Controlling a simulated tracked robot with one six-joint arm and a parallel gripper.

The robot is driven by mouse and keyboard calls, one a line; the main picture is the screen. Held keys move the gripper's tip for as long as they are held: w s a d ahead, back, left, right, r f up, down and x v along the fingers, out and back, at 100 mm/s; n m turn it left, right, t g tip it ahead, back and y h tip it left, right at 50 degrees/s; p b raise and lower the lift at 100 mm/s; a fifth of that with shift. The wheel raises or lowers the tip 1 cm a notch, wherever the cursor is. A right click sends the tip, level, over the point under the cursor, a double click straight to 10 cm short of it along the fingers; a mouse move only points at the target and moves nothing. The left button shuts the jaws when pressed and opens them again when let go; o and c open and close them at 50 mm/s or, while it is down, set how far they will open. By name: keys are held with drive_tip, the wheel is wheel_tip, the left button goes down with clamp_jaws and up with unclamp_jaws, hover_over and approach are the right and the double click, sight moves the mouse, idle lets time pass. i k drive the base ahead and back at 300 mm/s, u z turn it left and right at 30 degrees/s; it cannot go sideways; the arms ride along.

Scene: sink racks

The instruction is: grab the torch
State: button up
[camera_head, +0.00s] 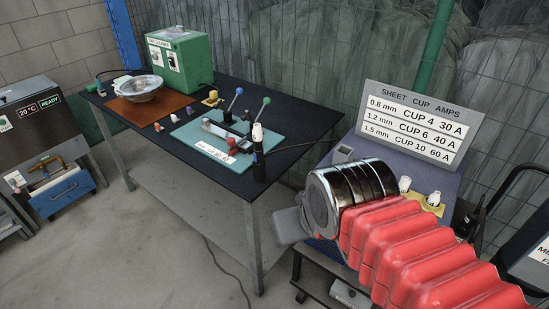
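What looks like the torch (258,160) stands upright at the right front edge of the dark table (190,165). It has a black body and a white top, and a black cable runs from it to the right. My gripper (287,225) shows only as a grey part at the end of my red-sleeved arm, to the right of the table and lower in the picture than the torch. It appears apart from the torch. My wrist hides most of the gripper, so its fingers cannot be made out.
A teal mat (205,150) holds a clamp fixture (225,130) with blue and green knobs, left of the torch. A sign (420,122) tops the blue-grey machine at right. Floor is clear at lower left.

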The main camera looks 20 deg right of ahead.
sight(259, 164)
drive_tip(key=z, duration=0.1)
drive_tip(key=k, duration=1.35)
drive_tip(key=u, duration=0.15)
drive_tip(key=i, duration=0.4)
drive_tip(key=u, duration=0.85)
drive_tip(key=i, duration=1.4)
drive_tip(key=z, duration=0.55)
drive_tip(key=i, duration=0.55)
drive_tip(key=z, duration=0.45)
